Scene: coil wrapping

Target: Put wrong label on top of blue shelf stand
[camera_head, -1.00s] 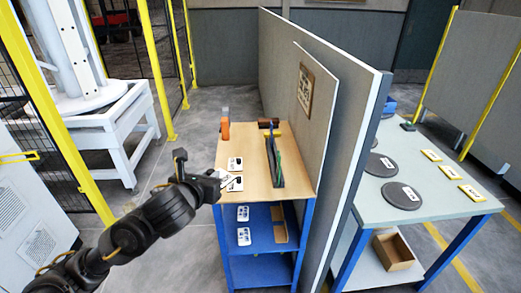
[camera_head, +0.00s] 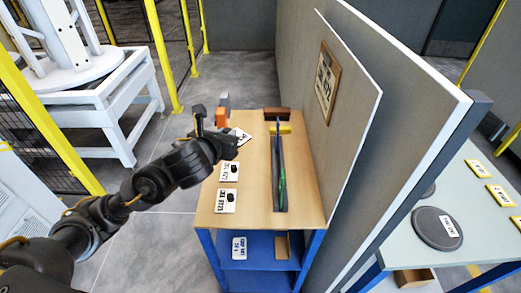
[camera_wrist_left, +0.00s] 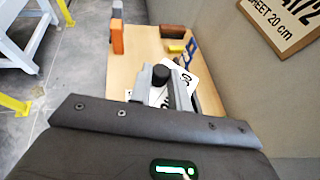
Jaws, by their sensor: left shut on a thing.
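My left gripper (camera_head: 222,128) is shut on a white label (camera_head: 243,137) with black print and a black knob. In the left wrist view the fingers (camera_wrist_left: 164,82) close around the black knob (camera_wrist_left: 160,73), with the white label (camera_wrist_left: 185,75) beneath and beyond it. The held label is over the wooden top of the blue shelf stand (camera_head: 250,198); I cannot tell whether it touches. Two other labels with black knobs lie on the top, an upper one (camera_head: 229,171) and a lower one (camera_head: 225,201). My right gripper is not in view.
An orange tool (camera_head: 222,117) stands at the top's far left. A dark divider with green (camera_head: 280,175) and a yellow block (camera_head: 281,128) stand right of the labels. Another label (camera_head: 239,248) lies on the lower shelf. A grey partition (camera_head: 400,130) borders the stand on the right.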

